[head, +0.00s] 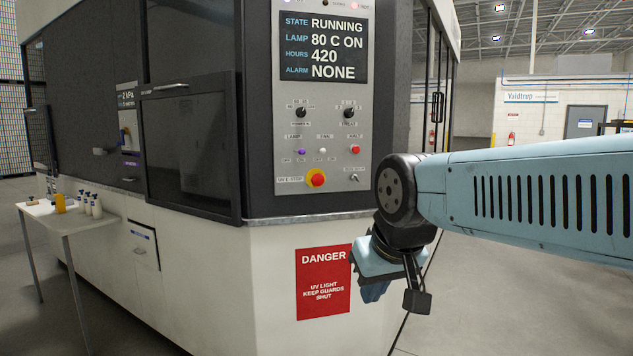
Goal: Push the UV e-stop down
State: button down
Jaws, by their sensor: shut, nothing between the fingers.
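Nothing covers the button. My gripper (372,291) hangs below and to the right of it, in front of the machine's white lower body, beside the red danger sign. It is shut and holds nothing. It is apart from the button.
The panel display (324,47) reads RUNNING, lamp 80 C ON, alarm NONE. Knobs, small buttons and a toggle (354,177) surround the e-stop. A ledge (300,218) juts under the panel. A side table (62,222) with bottles stands left. Open floor lies right.

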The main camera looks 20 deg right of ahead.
aim_at(318, 179)
jog(key=u, duration=0.2)
jog(key=i, duration=1.1)
jog(key=z, duration=0.6)
